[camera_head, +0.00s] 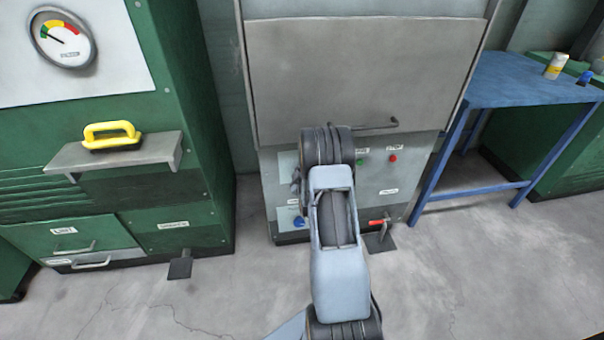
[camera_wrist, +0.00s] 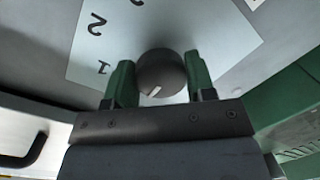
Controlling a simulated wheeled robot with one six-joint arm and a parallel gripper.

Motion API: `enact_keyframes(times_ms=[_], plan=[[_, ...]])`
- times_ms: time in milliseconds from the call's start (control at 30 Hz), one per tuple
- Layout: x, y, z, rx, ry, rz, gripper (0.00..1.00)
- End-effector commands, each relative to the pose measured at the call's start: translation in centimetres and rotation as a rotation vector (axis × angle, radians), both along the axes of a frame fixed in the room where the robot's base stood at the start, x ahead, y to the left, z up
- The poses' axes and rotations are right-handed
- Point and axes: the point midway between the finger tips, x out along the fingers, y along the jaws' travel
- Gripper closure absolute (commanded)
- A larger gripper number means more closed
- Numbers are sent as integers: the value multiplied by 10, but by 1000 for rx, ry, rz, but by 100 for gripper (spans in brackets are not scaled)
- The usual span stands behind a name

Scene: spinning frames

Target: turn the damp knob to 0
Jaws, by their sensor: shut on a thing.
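The knob (camera_wrist: 162,75) is dark and round with a short white pointer mark. In the wrist view it sits on a pale dial plate (camera_wrist: 150,35) with a 2 and, nearer the knob, a figure that looks like a 1. The pointer mark is on the knob's lower left side, towards my gripper's body. My gripper (camera_wrist: 160,78) has its green fingers on either side of the knob and is shut on it. In the head view my arm hides the knob and most of the gripper. I cannot see a 0 or the name of this dial.
The grey machine's front (camera_head: 365,80) has a handle (camera_head: 378,125), green and red buttons and a blue knob (camera_head: 299,221) low down. A red-handled lever (camera_head: 379,222) stands right of my arm. A green cabinet with a shelf (camera_head: 115,152) is left, a blue table (camera_head: 530,80) right.

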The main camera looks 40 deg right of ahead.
Motion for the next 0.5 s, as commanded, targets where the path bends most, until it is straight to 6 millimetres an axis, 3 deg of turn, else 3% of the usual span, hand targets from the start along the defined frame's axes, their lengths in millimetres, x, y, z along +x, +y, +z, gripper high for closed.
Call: enact_keyframes(times_ms=[133,167,400,500], plan=[[1,1,1,-3,-1,3,74],[1,1,1,-4,-1,3,49],[0,0,0,-1,-1,2,26],[0,0,0,-1,0,1,24]])
